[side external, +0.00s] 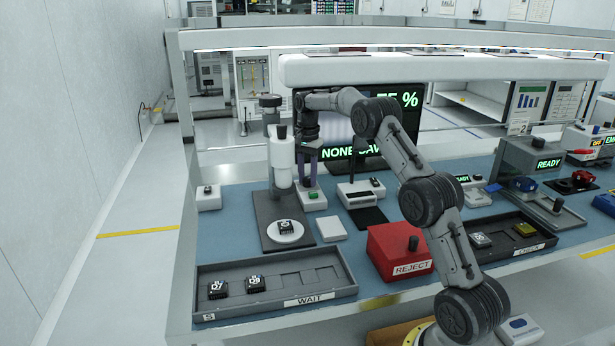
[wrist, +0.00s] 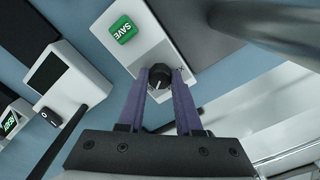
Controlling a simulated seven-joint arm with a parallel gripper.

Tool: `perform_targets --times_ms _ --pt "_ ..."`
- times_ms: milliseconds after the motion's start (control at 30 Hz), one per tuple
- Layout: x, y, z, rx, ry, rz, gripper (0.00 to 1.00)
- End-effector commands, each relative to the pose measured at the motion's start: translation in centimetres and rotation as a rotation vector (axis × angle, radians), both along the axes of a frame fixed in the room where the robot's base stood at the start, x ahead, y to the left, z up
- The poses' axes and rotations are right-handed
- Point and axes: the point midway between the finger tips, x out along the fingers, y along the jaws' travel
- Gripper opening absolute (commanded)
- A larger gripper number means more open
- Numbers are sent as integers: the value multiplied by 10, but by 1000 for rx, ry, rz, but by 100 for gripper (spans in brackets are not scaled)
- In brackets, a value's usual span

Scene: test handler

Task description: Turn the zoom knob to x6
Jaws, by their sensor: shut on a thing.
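A black knob (wrist: 159,79) with a white pointer line sits at the end of a white control box (wrist: 133,35) with a green SAVE button (wrist: 123,29). In the wrist view my gripper (wrist: 160,74) has its two purple fingers shut on the knob, one on each side. No zoom numbers are legible around the knob. In the side external view my gripper (side external: 309,174) points down at this box (side external: 312,198), beside the white microscope column (side external: 282,155), and the knob is hidden by the fingers.
A dark screen (side external: 402,122) behind my arm shows "NONE SAV…" and a partly covered percentage. A chip rests on a round white stage (side external: 285,239). The WAIT tray (side external: 330,293) holds two chips. A red REJECT box (side external: 385,262) and the CHECK tray (side external: 490,262) stand to the right.

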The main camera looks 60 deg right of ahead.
Motion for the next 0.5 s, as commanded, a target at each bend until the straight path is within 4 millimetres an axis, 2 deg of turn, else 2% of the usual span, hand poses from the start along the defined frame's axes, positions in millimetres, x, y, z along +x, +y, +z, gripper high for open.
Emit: perform_targets --times_ms 500 --pt "0 0 1 -2 -1 -80 0"
